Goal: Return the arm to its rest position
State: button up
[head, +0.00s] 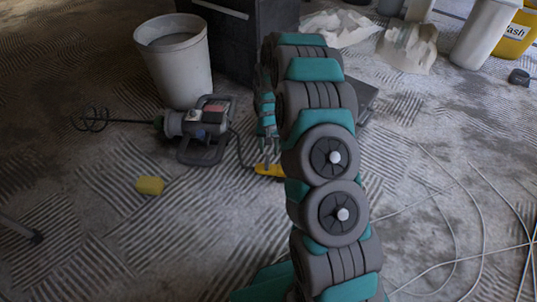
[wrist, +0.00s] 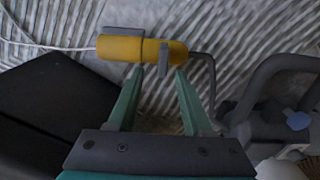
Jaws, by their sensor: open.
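My gripper (wrist: 157,92) is open in the wrist view, its two green fingers apart with bare ridged floor between them. A yellow connector (wrist: 120,48) with grey clips lies on the floor just beyond the fingertips. It also shows in the head view as a yellow piece (head: 268,169) beside my arm. I cannot tell from the wrist view whether the fingertips touch it.
A mixer drill (head: 202,125) with a whisk lies left of my arm, in front of a grey bucket (head: 176,62). A black cabinet (head: 232,35) stands behind. Crumpled bags (head: 408,48) and white cables (head: 484,215) are at the right.

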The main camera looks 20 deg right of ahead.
jog(key=shift+r, duration=0.15)
dwell(0.3)
jog(key=s+a+r+n+p, duration=0.1)
jog(key=s+r+p, duration=0.1)
jog(key=s+r, duration=0.45)
jog(key=s+a+r+n+p, duration=0.1)
jog(key=s+a+r, duration=0.15)
jog(key=r, duration=0.75)
jog(key=s+r+p, duration=0.2)
jog(key=s+r, duration=0.3)
jog(key=r, duration=0.4)
jog(key=s+r+n+p, duration=0.1)
jog(key=s+r, duration=0.4)
jog(key=s, duration=0.4)
jog(key=s+a+r+g+p, duration=0.1)
jog(key=s+r+p, duration=0.1)
jog(key=s+r, duration=0.3)
jog(key=s+r+n+p, duration=0.1)
jog(key=s+r, duration=0.4)
jog(key=s, duration=0.9)
jog(key=shift+a+n+g+p, duration=0.15)
jog(key=shift+n+g+p, duration=0.2)
jog(key=shift+p, duration=0.4)
jog(key=shift+r, duration=0.1)
